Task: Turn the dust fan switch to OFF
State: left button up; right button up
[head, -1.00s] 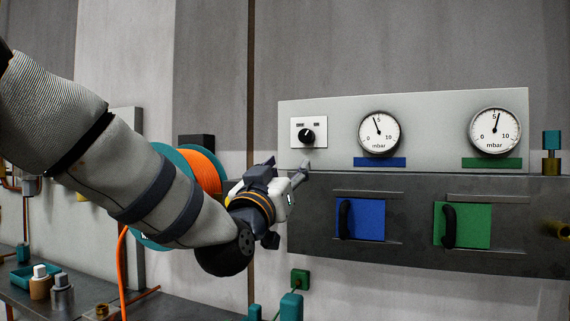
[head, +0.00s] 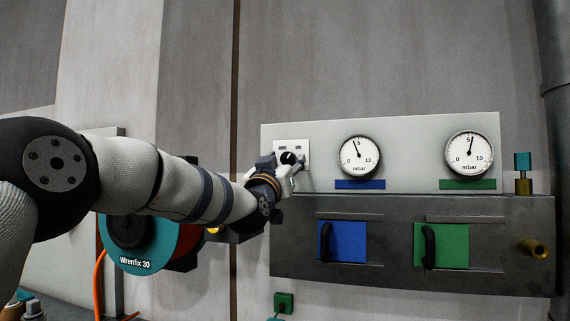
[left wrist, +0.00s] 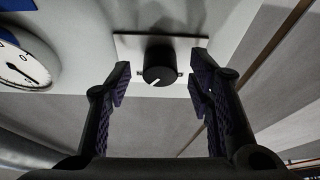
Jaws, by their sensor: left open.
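The dust fan switch is a round black knob (head: 288,158) with a white pointer line, on a white plate (head: 305,147) at the left end of the light grey panel. In the left wrist view the knob (left wrist: 160,66) sits between the tips of my open left gripper (left wrist: 157,82), with clear space on both sides. Its pointer is slanted. My left gripper (head: 292,172) is just in front of and below the knob in the head view and partly covers the plate. The plate's lettering is too small to read. My right gripper is not in view.
Two round dials, a left gauge (head: 359,156) and a right gauge (head: 469,153), sit right of the switch. Below are a blue flap (head: 348,242) and a green flap (head: 456,245) with black handles. A teal reel (head: 150,262) hangs behind my left arm.

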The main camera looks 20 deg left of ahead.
pick_arm(q)
grip_shut()
jog(key=shift+n, duration=0.3)
jog(key=n+y, duration=0.1)
jog(key=n, duration=0.2)
jog(key=n+g+y, duration=0.1)
jog(key=n+y, duration=0.1)
jog(key=n, duration=0.1)
jog(key=n+y, duration=0.1)
jog(key=n, duration=0.2)
jog(key=shift+d+r+y, duration=0.1)
jog(key=shift+d+y, duration=0.2)
jog(key=shift+y, duration=0.1)
jog(key=n+g, duration=0.1)
jog(key=n, duration=0.1)
jog(key=n+g+y, duration=0.1)
jog(key=n, duration=0.1)
jog(key=shift+d+r+y, duration=0.1)
jog(key=shift+y, duration=0.2)
jog(key=shift+r+n+g+y, duration=0.1)
jog(key=shift+n+g+y, duration=0.4)
jog(key=shift+n, duration=1.8)
jog(key=shift+g, duration=0.3)
